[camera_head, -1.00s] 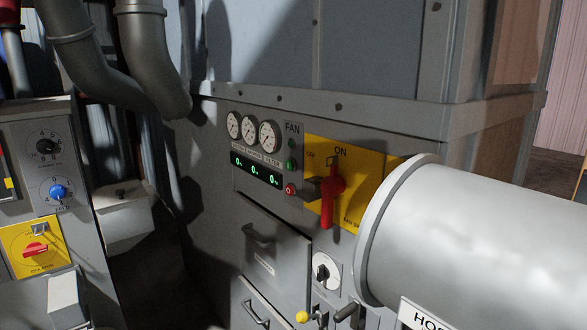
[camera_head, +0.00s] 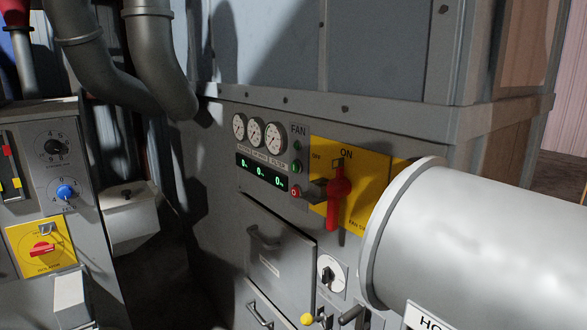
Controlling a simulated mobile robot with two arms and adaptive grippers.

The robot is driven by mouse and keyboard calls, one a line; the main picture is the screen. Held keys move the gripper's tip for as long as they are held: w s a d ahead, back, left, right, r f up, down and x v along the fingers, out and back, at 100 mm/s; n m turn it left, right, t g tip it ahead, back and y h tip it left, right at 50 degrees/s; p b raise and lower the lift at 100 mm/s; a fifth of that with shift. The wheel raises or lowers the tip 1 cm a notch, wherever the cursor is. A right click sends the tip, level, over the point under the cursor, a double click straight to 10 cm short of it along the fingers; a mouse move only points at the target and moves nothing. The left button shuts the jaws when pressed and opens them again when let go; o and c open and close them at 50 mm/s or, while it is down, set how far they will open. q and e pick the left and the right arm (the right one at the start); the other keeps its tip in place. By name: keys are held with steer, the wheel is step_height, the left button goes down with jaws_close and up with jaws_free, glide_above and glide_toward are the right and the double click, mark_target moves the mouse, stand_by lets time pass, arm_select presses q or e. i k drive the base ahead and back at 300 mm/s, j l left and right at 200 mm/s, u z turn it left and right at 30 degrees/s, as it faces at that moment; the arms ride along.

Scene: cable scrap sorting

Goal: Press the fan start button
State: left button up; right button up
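The fan panel (camera_head: 298,130) is on the front of the grey machine, near the middle of the view. Below its FAN label is a small dark green round piece, with a green button (camera_head: 296,168) under it. A red button (camera_head: 296,191) sits lower in the same column. I cannot read any start label on the green button. Three round gauges (camera_head: 256,132) and a green digital display (camera_head: 261,170) are to the left of the buttons. Neither of my grippers is in view.
A red rotary handle (camera_head: 338,195) on a yellow plate marked ON is right of the buttons. A big grey cylinder (camera_head: 480,245) juts out at the right. Grey pipes (camera_head: 160,60) hang upper left. Another control panel (camera_head: 45,170) stands at the left.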

mark_target(295, 166)
steer(key=i+j, duration=0.15)
steer(key=j, duration=0.15)
steer(key=i+j, duration=0.1)
steer(key=j, duration=0.25)
steer(key=i+j, duration=0.15)
steer(key=j, duration=0.15)
steer(key=i+j, duration=0.1)
steer(key=j, duration=0.25)
steer(key=z, duration=1.55)
